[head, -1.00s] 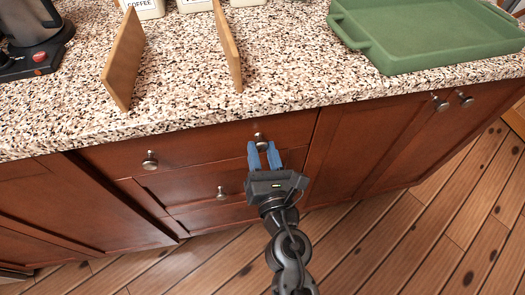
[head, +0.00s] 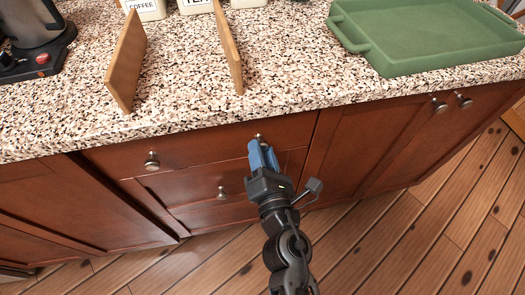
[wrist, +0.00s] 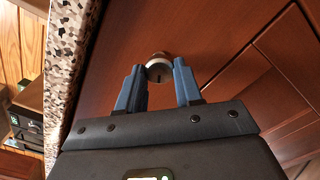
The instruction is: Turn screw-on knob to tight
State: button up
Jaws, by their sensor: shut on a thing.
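The round metal knob (wrist: 160,66) is on the front of the top drawer, at its right side. In the head view only its top edge (head: 258,137) shows above my fingers. My gripper (head: 260,152) points at the drawer front with its blue fingers shut on the knob, one finger on each side. In the wrist view the knob sits between the two fingertips, and a small dark mark shows on its face. Whether the knob sits flush against the drawer front is hard to tell.
A second knob (head: 152,161) is on the same drawer at left, and another (head: 222,193) is on the drawer below. The speckled countertop (head: 185,105) overhangs above, holding wooden boards (head: 127,62) and a green tray (head: 440,61). The wooden floor at right is clear.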

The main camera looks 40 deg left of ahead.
jog(key=m+p, duration=0.7)
jog(key=m, duration=1.6)
jog(key=shift+d+r+m, duration=0.1)
jog(key=shift+r+m, duration=0.05)
jog(key=shift+m, duration=0.15)
dwell(0.3)
jog(key=o, duration=1)
jog(key=shift+o, duration=0.2)
jog(key=p+v, duration=0.2)
jog(key=v, duration=0.5)
jog(key=shift+s+d, duration=0.2)
jog(key=shift+d, duration=0.1)
